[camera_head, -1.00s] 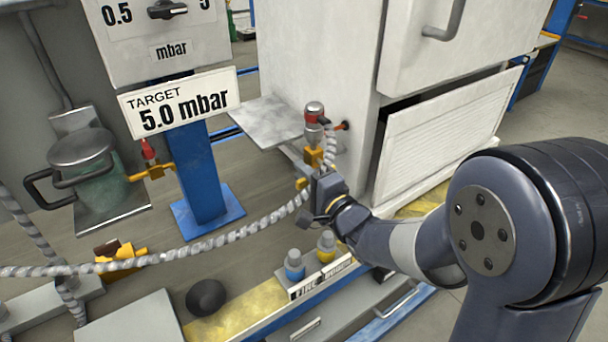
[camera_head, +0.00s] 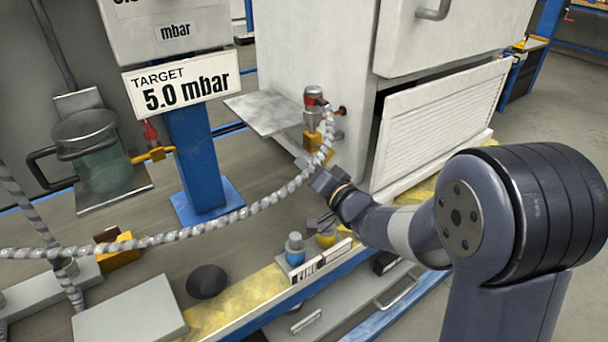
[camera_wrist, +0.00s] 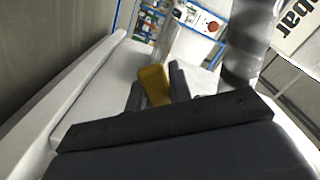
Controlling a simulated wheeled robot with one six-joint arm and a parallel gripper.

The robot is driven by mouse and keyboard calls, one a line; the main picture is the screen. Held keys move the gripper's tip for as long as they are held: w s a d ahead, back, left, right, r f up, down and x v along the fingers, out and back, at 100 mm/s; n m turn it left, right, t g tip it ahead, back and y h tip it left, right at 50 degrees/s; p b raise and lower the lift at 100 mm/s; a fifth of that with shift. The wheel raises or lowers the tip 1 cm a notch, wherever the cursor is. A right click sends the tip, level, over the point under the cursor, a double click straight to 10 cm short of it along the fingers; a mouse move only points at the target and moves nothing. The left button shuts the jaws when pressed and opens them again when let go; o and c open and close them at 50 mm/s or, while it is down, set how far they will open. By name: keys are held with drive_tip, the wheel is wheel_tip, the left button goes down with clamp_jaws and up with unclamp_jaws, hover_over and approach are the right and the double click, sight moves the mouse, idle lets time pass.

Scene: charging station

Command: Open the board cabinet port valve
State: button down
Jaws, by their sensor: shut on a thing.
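The white cabinet (camera_head: 315,50) stands at the centre back in the head view. On its side is a port with a small red-orange part (camera_head: 341,110) and an upright red-and-grey fitting (camera_head: 313,98). A yellow block (camera_head: 315,143) sits just below the fitting. My gripper (camera_head: 308,168) is low beside the cabinet, below the fitting, its fingertips partly hidden by the hose. In the wrist view, my gripper (camera_wrist: 156,88) is shut on a yellow piece (camera_wrist: 153,84) between its two dark fingers. I cannot tell for certain that this is the valve's handle.
A grey braided hose (camera_head: 240,213) runs from the fitting across to the left, close to my gripper. A grey plate (camera_head: 262,113) juts out left of the cabinet. A blue post (camera_head: 195,165) carries the target sign (camera_head: 180,88). Blue (camera_head: 295,250) and yellow (camera_head: 326,238) knobs stand below.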

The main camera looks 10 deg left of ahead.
drive_tip(key=shift+w+d+f+n+b, duration=0.4)
drive_tip(key=shift+w+n+b, duration=0.2)
drive_tip(key=shift+n, duration=1.05)
drive_tip(key=shift+w+d+f+n+b, duration=0.45)
drive_tip(key=shift+n+b, duration=0.3)
drive_tip(key=shift+n, duration=0.95)
drive_tip(key=shift+w+d+f+n+b, duration=0.25)
drive_tip(key=shift+w+d+n+b, duration=0.35)
drive_tip(key=shift+n, duration=1.05)
drive_tip(key=c, duration=1.3)
unclamp_jaws()
drive_tip(key=shift+r, duration=0.1)
drive_tip(key=p+v, duration=0.2)
drive_tip(key=v, duration=0.8)
drive_tip(key=shift+s+d+p, duration=0.25)
drive_tip(key=shift+s+p, duration=0.05)
drive_tip(key=shift+p, duration=0.05)
drive_tip(key=shift+a, duration=0.1)
